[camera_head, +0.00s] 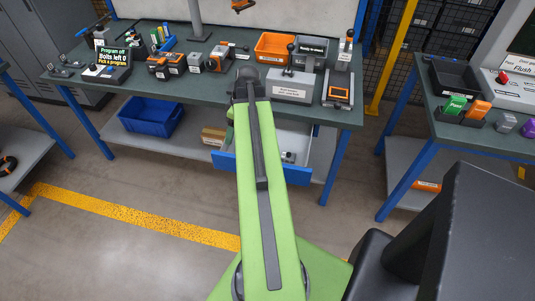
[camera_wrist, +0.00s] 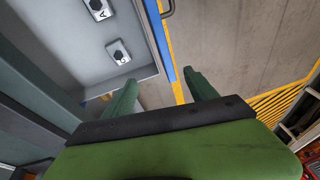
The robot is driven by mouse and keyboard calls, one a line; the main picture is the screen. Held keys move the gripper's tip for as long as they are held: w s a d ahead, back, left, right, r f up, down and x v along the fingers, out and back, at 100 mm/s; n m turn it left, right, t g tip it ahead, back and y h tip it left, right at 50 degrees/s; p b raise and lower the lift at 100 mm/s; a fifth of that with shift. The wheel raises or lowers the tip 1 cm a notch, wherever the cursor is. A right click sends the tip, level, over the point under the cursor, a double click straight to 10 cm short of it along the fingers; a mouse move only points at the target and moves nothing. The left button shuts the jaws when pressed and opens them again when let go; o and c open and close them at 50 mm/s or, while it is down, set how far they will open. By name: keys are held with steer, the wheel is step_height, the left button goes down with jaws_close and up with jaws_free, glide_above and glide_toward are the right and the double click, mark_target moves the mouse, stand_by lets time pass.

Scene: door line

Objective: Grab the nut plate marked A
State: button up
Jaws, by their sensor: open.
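The nut plate marked A (camera_wrist: 99,8) is a small light-grey plate in the open drawer, at the top edge of the wrist view and partly cut off. A second nut plate (camera_wrist: 118,52) lies near it; its letter is hard to read. My gripper (camera_wrist: 162,92) is open and empty, with its two green fingers apart. The fingers point toward the drawer's blue front edge, and the plates lie beyond them to the upper left. In the head view, my arm hides my gripper and part of the drawer; a small plate (camera_head: 288,157) shows inside.
The drawer (camera_head: 262,176) with a blue front hangs open under the workbench (camera_head: 140,85). The bench top carries tools, an orange bin (camera_head: 274,48) and grey fixtures. A blue crate (camera_head: 151,116) stands on the lower shelf. Another table (camera_head: 465,135) stands right. The floor before the bench is clear.

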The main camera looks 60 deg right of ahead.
steer(key=s+d+n+t, duration=0.1)
steer(key=s+d+t, duration=0.1)
steer(key=s+d, duration=1.2)
steer(key=shift+h, duration=0.3)
steer(key=b+x, duration=0.3)
steer(key=b, duration=0.1)
steer(key=a+b+x, duration=0.1)
steer(key=b+x, duration=0.2)
steer(key=x, duration=0.1)
steer(key=s+b+x, duration=0.1)
steer(key=b+x, duration=0.3)
steer(key=shift+a+f+b, duration=0.3)
steer(key=shift+a, duration=0.05)
steer(key=shift+w+f, duration=0.1)
steer(key=shift+w, duration=0.05)
steer(key=b+x, duration=0.5)
steer(key=shift+a+f, duration=0.1)
steer(key=shift+a, duration=0.15)
steer(key=shift+r, duration=0.2)
jaws_close()
